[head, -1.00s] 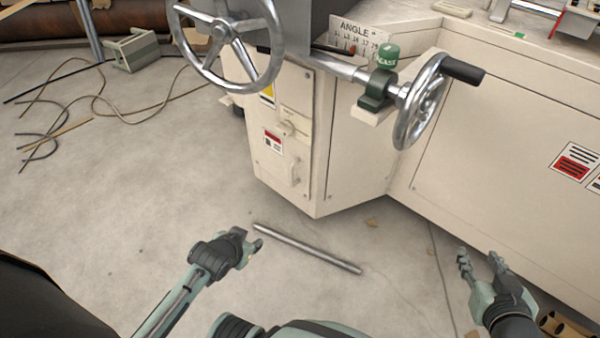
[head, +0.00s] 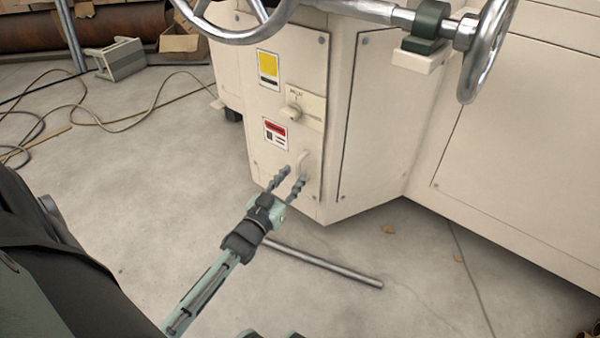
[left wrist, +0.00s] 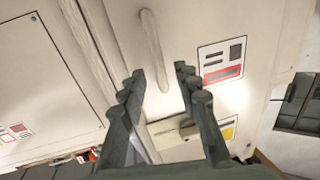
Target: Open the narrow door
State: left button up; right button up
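The narrow door (head: 264,102) is the cream front panel of the machine's end cabinet. It is shut. It carries a yellow label, a rotary switch (head: 292,112), a red-and-white label and a pale upright handle (head: 303,161) low on its right side. My left gripper (head: 290,178) is open and empty just in front of the handle, its fingers pointing at it. In the left wrist view the handle (left wrist: 154,50) stands beyond and between the two open fingertips (left wrist: 158,75); I cannot tell whether they touch it. My right gripper is out of view.
A metal rod (head: 325,264) lies on the floor below the door. A large handwheel (head: 235,35) overhangs the door's top, and a second handwheel (head: 488,50) stands at the right. Cables (head: 110,118) lie on the floor at left. Floor before the door is mostly clear.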

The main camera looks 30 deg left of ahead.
aim_at(297, 171)
pick_arm(q)
jog(key=shift+w+a+b, duration=0.2)
jog(key=shift+w+b, duration=0.2)
jog(key=shift+w, duration=1.5)
grip_shut()
